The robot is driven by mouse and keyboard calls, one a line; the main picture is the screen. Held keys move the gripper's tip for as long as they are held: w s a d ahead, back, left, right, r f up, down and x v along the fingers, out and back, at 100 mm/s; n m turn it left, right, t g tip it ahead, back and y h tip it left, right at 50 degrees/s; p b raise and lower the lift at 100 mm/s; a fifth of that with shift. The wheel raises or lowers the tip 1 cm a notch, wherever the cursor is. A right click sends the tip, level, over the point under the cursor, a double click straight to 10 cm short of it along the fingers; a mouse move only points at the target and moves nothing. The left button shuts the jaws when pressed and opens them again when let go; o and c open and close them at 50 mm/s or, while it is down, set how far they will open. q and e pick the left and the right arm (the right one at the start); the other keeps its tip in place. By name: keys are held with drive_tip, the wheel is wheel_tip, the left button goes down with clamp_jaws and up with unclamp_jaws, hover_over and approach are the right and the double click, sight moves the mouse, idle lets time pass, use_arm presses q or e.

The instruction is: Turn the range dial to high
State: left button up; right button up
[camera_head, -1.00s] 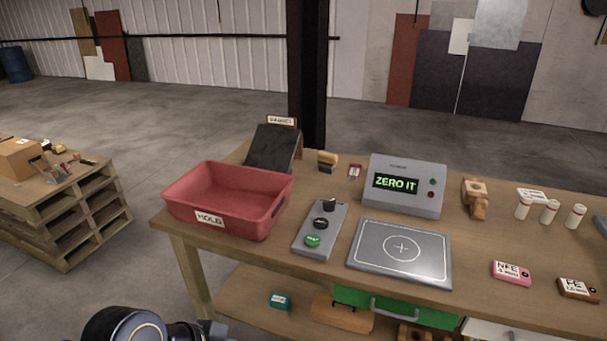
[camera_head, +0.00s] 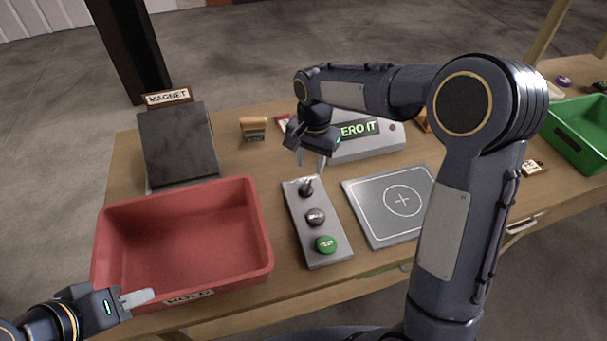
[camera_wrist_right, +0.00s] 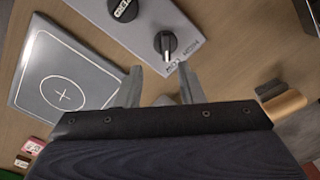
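The range dial (camera_head: 306,187) is a small black knob with a white pointer mark at the far end of a grey control panel (camera_head: 328,253). In the right wrist view the dial (camera_wrist_right: 166,43) lies just beyond the fingertips, between their lines. My right gripper (camera_head: 311,165) is open and empty, pointing down above the dial; its two fingers (camera_wrist_right: 160,75) are apart in the right wrist view. My left gripper (camera_head: 138,298) is at the front left by the red bin; only a pale finger shows clearly.
A black knob (camera_head: 316,217) and green button (camera_head: 326,244) share the panel. A red bin (camera_head: 262,225) stands left, a flat grey plate (camera_head: 375,230) right. The "ZERO IT" display box (camera_head: 372,148) is behind my right arm. A dark magnet board (camera_head: 178,145) stands at the back left.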

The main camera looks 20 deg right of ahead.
sight(305, 185)
drive_tip(key=shift+w+a+f, duration=0.4)
drive_tip(key=shift+w+f, duration=0.15)
drive_tip(key=shift+f, duration=0.15)
wheel_tip(305, 185, down, 8)
drive_tip(key=shift+r+p, duration=0.15)
drive_tip(key=shift+p, duration=0.5)
clamp_jaws()
